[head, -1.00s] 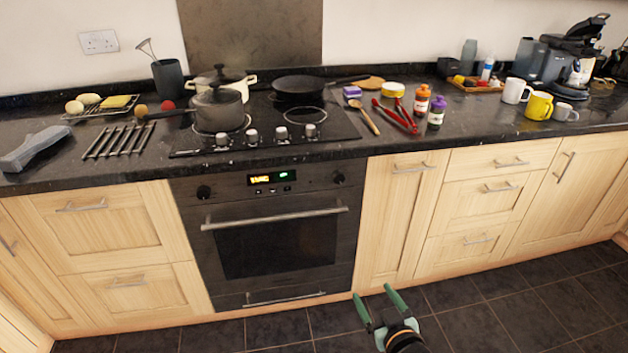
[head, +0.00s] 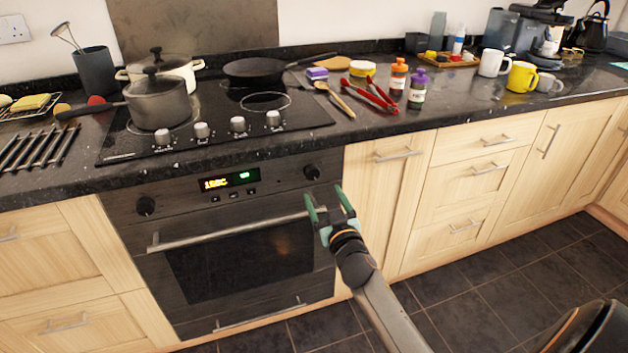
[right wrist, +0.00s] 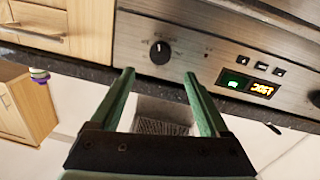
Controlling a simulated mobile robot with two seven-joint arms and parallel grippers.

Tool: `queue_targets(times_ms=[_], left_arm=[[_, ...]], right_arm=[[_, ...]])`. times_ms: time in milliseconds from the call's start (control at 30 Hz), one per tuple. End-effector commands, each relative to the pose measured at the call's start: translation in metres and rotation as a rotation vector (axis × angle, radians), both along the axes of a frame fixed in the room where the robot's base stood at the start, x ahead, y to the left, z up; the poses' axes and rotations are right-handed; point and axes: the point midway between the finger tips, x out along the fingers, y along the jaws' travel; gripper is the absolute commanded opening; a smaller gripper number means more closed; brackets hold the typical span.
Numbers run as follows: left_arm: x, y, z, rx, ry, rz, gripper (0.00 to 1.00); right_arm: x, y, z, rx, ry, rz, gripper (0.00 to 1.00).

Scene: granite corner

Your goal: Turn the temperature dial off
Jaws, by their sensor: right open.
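The oven's dark front panel (head: 228,184) carries two round black dials, with a lit display between them. The right dial (head: 312,172) shows large in the right wrist view (right wrist: 160,52), with a white pointer mark and printed marks around it too small to read. The left dial (head: 146,206) is at the right edge of the right wrist view (right wrist: 315,98). I cannot tell from labels which sets temperature. My right gripper (head: 327,196) is open and empty, its green fingers just below the right dial and apart from it. My left gripper is out of view.
The oven handle (head: 220,231) runs below the panel, close to my right gripper. The hob's silver knobs (head: 238,124) are on the worktop above. Pots, a pan, bottles and mugs stand on the black worktop. The tiled floor (head: 470,290) is clear.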

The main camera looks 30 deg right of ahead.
Motion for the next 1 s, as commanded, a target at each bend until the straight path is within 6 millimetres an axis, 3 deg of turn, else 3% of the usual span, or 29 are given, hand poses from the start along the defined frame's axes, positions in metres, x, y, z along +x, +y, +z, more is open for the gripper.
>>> queue_targets(times_ms=[200, 400, 867, 1000], left_arm=[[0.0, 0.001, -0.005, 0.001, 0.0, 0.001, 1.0], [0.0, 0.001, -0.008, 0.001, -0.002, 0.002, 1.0], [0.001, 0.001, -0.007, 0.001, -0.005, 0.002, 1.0], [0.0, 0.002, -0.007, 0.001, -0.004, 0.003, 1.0]], right_arm=[[0.04, -0.013, 0.0, -0.003, -0.001, -0.001, 0.79], [0.064, -0.02, 0.0, -0.001, -0.001, 0.0, 0.79], [0.074, -0.023, 0.0, -0.001, 0.0, 0.0, 0.79], [0.074, -0.023, 0.0, -0.001, 0.0, 0.0, 0.64]])
